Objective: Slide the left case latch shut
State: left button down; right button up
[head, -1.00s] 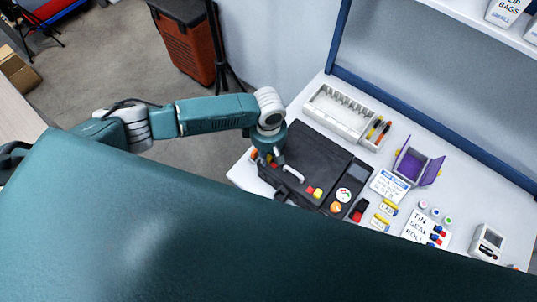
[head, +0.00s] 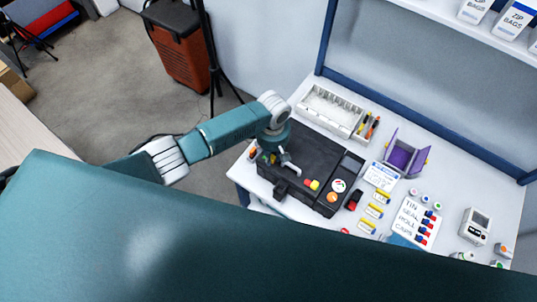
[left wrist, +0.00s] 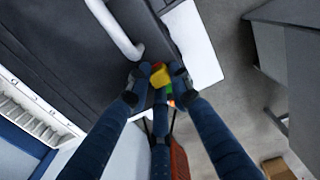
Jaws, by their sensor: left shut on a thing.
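The black case (head: 312,158) lies shut on the white worktop, with a pale handle (head: 292,164) on top. It fills the upper left of the left wrist view (left wrist: 60,50), where the handle (left wrist: 118,32) also shows. My left gripper (head: 266,157) is at the case's left end, its fingertips largely hidden by the wrist in the head view. In the left wrist view its fingers (left wrist: 158,76) are shut on a small yellow piece (left wrist: 160,73) at the case edge, apparently the left latch. Green and orange bits show just below it.
A purple open box (head: 403,154), a label card (head: 381,176) and a caps sheet (head: 414,222) lie right. An orange-brown bin (head: 184,52) stands on the floor.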

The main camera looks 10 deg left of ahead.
aim_at(274, 158)
pick_arm(q)
jog(key=shift+d, duration=0.45)
jog(key=c, duration=1.6)
grip_release()
jog(key=shift+o, duration=0.2)
jog(key=shift+a, duration=0.1)
notch_tip(274, 158, up, 12)
pick_arm(e)
jog(key=shift+w, duration=0.65)
